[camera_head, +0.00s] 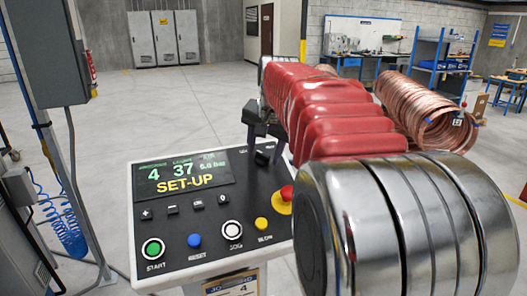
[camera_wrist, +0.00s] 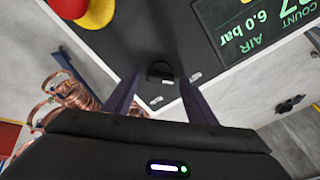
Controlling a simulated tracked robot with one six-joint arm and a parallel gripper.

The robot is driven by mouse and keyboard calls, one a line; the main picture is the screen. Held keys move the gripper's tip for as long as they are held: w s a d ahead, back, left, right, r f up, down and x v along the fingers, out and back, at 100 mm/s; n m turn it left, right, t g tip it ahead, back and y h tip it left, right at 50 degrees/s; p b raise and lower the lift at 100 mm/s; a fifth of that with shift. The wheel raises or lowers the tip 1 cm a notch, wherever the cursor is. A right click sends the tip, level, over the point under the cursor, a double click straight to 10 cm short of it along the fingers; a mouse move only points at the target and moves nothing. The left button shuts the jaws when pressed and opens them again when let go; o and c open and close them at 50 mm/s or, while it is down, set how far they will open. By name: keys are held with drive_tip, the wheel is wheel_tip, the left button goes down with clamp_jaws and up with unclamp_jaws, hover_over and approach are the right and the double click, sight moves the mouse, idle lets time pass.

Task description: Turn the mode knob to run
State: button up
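The control panel (camera_head: 200,262) has a dark face and a screen (camera_head: 184,175) reading "SET-UP" in yellow. The mode knob appears to be the small black knob (camera_wrist: 160,72) near the panel's edge; it also shows, partly hidden, below my fingers in the head view (camera_head: 264,155). My gripper (camera_wrist: 159,78) is open, its two dark purple fingers apart on either side of the knob in the wrist view. I cannot tell whether the fingertips reach down beside the knob or stay above it. In the head view my gripper (camera_head: 262,135) is over the panel's far right corner.
A red and yellow emergency stop (camera_head: 284,198) stands up near the panel's right edge. Green start (camera_head: 153,249), blue reset (camera_head: 194,240), white jog (camera_head: 232,232) and yellow blow (camera_head: 262,224) buttons line the front. Copper coils (camera_head: 430,112) lie behind my arm.

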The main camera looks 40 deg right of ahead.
drive_tip(key=c, duration=0.9)
drive_tip(key=shift+a, duration=0.2)
drive_tip(key=shift+c, duration=0.5)
drive_tip(key=shift+d, duration=0.15)
